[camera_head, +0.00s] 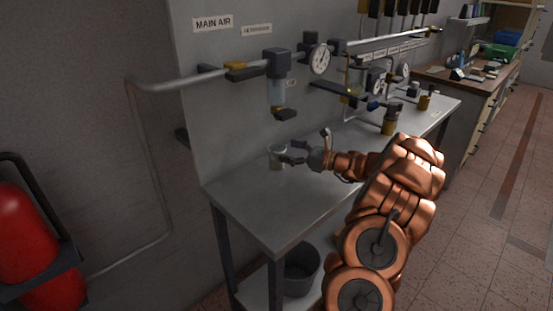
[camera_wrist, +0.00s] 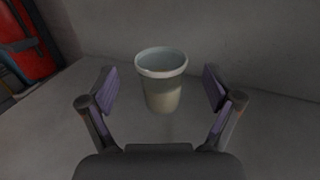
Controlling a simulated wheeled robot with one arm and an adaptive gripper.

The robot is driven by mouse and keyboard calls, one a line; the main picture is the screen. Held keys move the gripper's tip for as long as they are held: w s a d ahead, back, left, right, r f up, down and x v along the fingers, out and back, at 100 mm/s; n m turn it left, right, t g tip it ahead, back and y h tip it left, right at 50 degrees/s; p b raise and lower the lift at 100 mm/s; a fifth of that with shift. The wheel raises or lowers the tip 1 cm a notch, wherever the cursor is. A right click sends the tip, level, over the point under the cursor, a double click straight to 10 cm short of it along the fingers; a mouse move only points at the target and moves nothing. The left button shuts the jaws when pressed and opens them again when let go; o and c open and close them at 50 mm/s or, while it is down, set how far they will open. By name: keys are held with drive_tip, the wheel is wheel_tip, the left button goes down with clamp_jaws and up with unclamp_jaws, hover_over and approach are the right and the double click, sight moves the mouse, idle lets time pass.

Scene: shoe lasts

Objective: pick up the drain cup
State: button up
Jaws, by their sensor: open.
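The drain cup (camera_head: 276,157) is a small pale, translucent cup standing upright on the grey bench (camera_head: 262,212), below the hanging filter bowl. In the wrist view the cup (camera_wrist: 162,85) stands upright just ahead of and partly between my two fingers, with its open rim showing. My gripper (camera_head: 296,152) is open and reaches the cup from the right. In the wrist view my gripper's fingers (camera_wrist: 160,90) are spread to either side of the cup, with a gap on both sides. I see no finger touching it.
The filter unit (camera_head: 276,90) hangs from the pipe above the cup, with a gauge (camera_head: 319,59) beside it. Brass-coloured fittings (camera_head: 389,127) stand farther right. A grey bin (camera_head: 300,270) is under the bench. The bench's front left area is clear.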

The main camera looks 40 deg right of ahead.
sight(277, 147)
drive_tip(key=shift+p+x, duration=0.35)
drive_tip(key=shift+x, duration=1.95)
drive_tip(key=shift+c, duration=0.4)
drive_tip(key=c, duration=1.4)
drive_tip(key=shift+o, duration=0.2)
drive_tip(key=shift+r, duration=0.15)
drive_tip(key=s+r+b, duration=0.1)
drive_tip(key=s+r, duration=0.1)
drive_tip(key=s, duration=0.6)
drive_tip(key=s+r+b, duration=0.1)
drive_tip(key=s+r, duration=0.1)
drive_tip(key=s, duration=0.5)
drive_tip(key=shift+s+a+r+b, duration=0.3)
drive_tip(key=shift+s+a+b, duration=0.05)
drive_tip(key=shift+s+a, duration=0.05)
